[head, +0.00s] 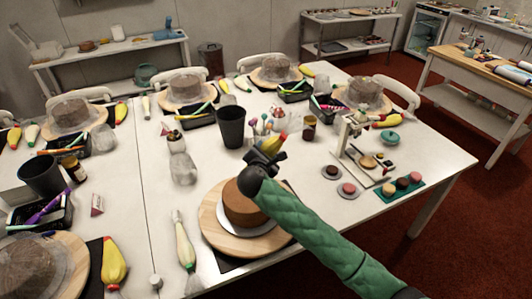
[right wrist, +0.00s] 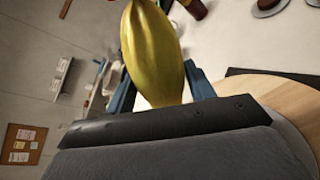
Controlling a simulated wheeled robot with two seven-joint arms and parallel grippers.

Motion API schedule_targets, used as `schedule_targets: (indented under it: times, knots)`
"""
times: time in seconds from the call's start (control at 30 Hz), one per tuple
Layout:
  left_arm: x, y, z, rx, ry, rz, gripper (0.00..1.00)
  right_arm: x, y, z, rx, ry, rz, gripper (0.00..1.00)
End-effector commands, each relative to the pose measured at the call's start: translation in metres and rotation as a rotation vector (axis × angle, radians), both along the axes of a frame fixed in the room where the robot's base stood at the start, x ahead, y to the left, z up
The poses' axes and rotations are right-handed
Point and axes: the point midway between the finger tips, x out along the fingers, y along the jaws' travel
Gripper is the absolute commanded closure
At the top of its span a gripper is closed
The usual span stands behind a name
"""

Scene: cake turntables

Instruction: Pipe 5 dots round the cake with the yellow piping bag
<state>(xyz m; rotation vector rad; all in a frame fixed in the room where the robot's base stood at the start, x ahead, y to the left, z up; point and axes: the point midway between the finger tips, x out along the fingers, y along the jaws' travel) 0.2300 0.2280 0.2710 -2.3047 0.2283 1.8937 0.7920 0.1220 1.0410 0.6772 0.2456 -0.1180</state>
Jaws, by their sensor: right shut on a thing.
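The brown cake (head: 238,207) stands on a white board (head: 229,231) on a round wooden turntable (head: 210,221) at the front of the table. The bag also fills the top of the right wrist view (right wrist: 153,50), between the blue fingers. Its tip is hidden, so I cannot tell whether it touches the cake. My right arm hides part of the cake top. No dots can be made out on it. My left gripper is not in view.
A white piping bag (head: 185,244) lies left of the turntable. A black cup (head: 231,127) and a clear bottle (head: 181,160) stand behind it. A small white stand mixer (head: 351,134) and a green tray of small cakes (head: 401,188) are at the right. Other covered cakes line the table.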

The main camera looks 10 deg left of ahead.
Motion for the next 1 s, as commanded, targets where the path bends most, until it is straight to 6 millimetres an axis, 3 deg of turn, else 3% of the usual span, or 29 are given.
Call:
schedule_targets:
  times: [1.0]
  knots:
    - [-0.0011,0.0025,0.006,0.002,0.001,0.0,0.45,0.0001,0.0001,0.0043,0.0,-0.001,0.001,0.7]
